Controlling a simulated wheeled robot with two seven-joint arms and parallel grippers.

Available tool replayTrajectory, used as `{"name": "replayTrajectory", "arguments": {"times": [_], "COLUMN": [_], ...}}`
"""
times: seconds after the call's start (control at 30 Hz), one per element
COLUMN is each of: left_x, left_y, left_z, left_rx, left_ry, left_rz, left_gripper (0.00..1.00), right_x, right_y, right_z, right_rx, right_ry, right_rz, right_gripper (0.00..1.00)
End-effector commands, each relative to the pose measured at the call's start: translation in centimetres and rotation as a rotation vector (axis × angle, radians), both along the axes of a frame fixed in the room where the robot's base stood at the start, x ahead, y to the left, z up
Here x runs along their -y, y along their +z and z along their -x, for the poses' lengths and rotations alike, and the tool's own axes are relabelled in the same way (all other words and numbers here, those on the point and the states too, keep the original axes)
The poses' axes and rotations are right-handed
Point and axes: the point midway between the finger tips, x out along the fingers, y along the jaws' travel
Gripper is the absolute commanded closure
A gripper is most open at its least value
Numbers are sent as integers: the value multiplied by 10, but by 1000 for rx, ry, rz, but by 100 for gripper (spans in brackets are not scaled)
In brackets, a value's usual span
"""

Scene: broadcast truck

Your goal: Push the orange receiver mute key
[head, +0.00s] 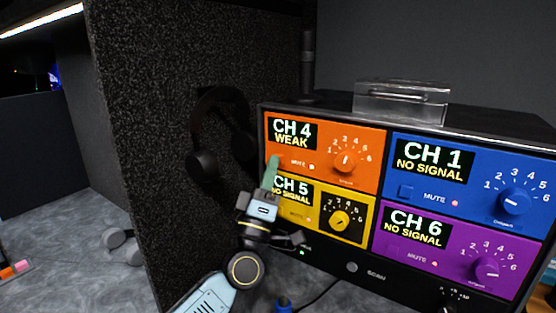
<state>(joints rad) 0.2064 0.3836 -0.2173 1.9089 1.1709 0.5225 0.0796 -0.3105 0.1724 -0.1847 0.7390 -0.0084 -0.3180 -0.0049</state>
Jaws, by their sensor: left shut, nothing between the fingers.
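The orange receiver (373,150) is the upper left unit in the rack, and its display reads CH 4 WEAK. Its MUTE label and a small lit light (312,167) show to the right of my fingertips. My left gripper (271,172) is shut and empty, with its greenish fingertips pointing up at the orange panel's lower left. The fingertips cover the spot left of the MUTE label, so the orange mute key is mostly or fully hidden. I cannot tell whether they touch it. My right gripper is out of view.
The yellow CH 5 receiver (367,218) sits just below, partly behind my gripper. The blue CH 1 receiver (480,180) and purple CH 6 receiver (455,260) are to the right. Black headphones (207,160) hang on the dark wall at left. A clear box (400,102) stands on the rack.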

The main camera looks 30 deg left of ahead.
Motion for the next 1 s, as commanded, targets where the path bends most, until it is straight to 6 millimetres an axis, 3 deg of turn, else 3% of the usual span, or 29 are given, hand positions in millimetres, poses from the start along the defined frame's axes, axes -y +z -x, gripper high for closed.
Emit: {"name": "replayTrajectory", "arguments": {"times": [0.67,1.0], "left_x": [1,0], "left_y": [0,0], "left_z": [-3,8], "left_rx": [-1,-2], "left_ry": [0,-2], "left_rz": [0,0], "left_gripper": [100,100], "right_x": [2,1], "right_y": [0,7], "right_z": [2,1], "right_rx": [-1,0], "right_ry": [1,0], "right_rz": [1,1], "right_gripper": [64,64]}}
